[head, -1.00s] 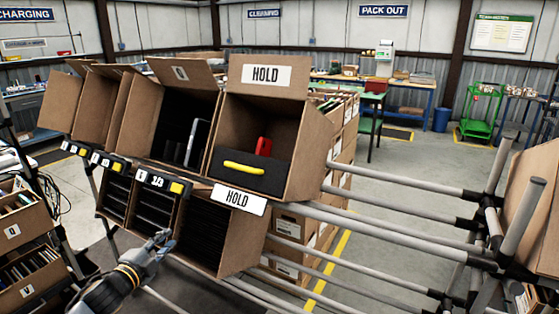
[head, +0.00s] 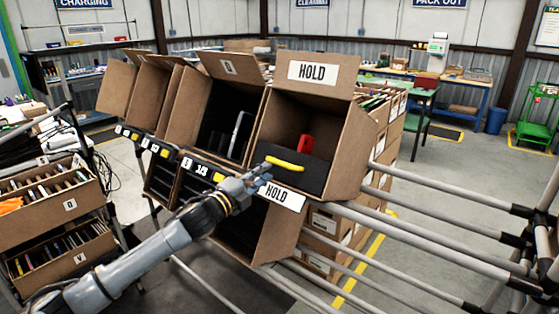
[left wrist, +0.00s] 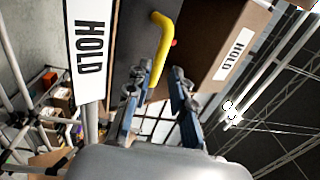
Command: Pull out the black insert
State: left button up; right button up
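The black insert (head: 300,178) sits in the mouth of the tilted HOLD carton (head: 357,145), with a yellow handle (head: 285,163) across its front. A red object (head: 305,144) stands behind it inside the carton. My left gripper (head: 266,180) is just in front of the insert, near the left end of the handle. My right gripper is in neither view.
A white HOLD label (head: 281,196) hangs on the rack edge just below the insert. Another tilted carton (head: 229,120) with a dark interior stands to the left. Grey rack pipes (head: 430,237) run along the right. Open floor lies beyond them.

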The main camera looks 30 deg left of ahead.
aim_at(277, 164)
pick_arm(q)
jog(key=w, duration=0.2)
jog(key=w+p, duration=0.1)
jog(key=w, duration=0.1)
jog(key=w+p, duration=0.1)
jog(key=shift+w+d+r, duration=0.25)
jog(key=shift+w+r, duration=0.15)
jog(key=shift+w+f, duration=0.1)
jog(key=shift+w, duration=0.6)
jog(key=shift+d, duration=0.1)
grip_shut()
